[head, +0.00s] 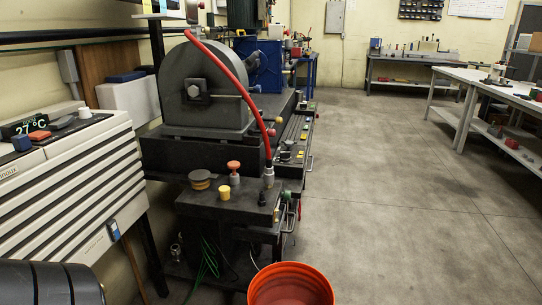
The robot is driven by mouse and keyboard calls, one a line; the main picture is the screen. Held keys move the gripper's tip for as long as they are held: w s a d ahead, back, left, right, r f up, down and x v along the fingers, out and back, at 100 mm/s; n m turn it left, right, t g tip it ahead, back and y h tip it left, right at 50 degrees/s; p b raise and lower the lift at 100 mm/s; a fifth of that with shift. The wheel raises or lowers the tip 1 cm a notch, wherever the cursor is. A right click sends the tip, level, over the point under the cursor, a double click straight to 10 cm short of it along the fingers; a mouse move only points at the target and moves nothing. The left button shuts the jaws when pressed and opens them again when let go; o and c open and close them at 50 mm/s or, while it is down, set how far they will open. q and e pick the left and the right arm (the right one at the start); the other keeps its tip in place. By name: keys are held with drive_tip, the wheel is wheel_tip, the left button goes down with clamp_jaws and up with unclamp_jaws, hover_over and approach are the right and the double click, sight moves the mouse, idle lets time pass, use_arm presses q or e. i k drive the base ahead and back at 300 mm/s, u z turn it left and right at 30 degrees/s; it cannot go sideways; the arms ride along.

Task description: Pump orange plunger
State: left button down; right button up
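The orange plunger (234,172) is a small knob with a rounded orange cap on a paler stem. It stands upright on the dark bench block (215,208) in front of the grey domed machine (205,88). A yellow knob (223,193) stands just in front of it, and a round dark knob (200,180) is to its left. Neither of my grippers is in view, and nothing touches the plunger.
A red hose (240,82) arches down to a fitting right of the plunger. An orange bucket (290,288) stands at bottom centre. A slatted white unit (75,175) is at left. A white table (500,85) stands at right. The floor (400,200) between is clear.

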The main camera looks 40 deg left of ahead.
sight(233, 165)
drive_tip(key=u, duration=0.5)
drive_tip(key=i, duration=1.05)
drive_tip(key=u, duration=0.85)
